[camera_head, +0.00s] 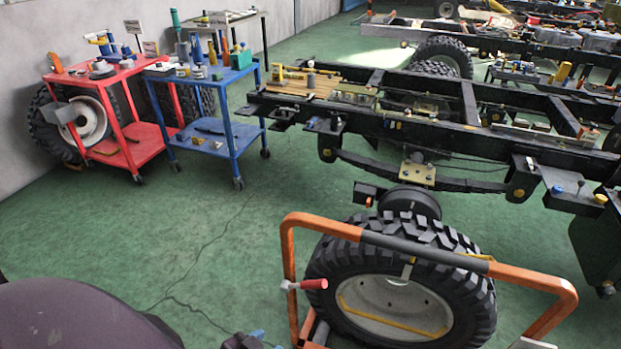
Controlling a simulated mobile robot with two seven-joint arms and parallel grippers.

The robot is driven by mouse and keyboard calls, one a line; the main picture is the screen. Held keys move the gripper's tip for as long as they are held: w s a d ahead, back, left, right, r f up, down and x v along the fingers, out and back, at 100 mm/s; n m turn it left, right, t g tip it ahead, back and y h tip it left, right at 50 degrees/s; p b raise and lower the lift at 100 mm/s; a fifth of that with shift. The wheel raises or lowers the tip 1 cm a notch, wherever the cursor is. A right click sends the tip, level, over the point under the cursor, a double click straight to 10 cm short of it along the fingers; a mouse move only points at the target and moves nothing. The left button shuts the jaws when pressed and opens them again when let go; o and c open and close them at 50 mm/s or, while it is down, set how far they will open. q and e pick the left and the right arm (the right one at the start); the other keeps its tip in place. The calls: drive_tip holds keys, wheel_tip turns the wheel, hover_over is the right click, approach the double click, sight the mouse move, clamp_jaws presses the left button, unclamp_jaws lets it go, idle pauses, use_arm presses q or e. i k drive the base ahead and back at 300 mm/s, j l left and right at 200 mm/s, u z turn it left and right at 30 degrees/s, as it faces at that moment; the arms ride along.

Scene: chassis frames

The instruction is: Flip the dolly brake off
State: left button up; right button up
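The wheel dolly (289,250) has an orange tube frame with a dark grey sleeve on its top bar, and stands at the bottom centre right. A large black-tyred wheel (470,285) with a pale rim sits upright within its frame. A lever with a red grip (314,284) sticks out to the right from the dolly's left post; it looks like the brake lever. A dark part with blue pieces, seemingly my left gripper (250,341), shows at the bottom edge, below and left of the lever and apart from it. Its fingers are mostly cut off. My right gripper is not identifiable.
A black chassis frame (465,140) with an axle hub (410,200) stands behind the dolly. A red cart (130,155) and a blue cart (240,143) with tools stand at the upper left. The green floor (190,235) left of the dolly is clear.

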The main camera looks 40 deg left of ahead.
sight(286, 286)
drive_tip(key=u, duration=1.05)
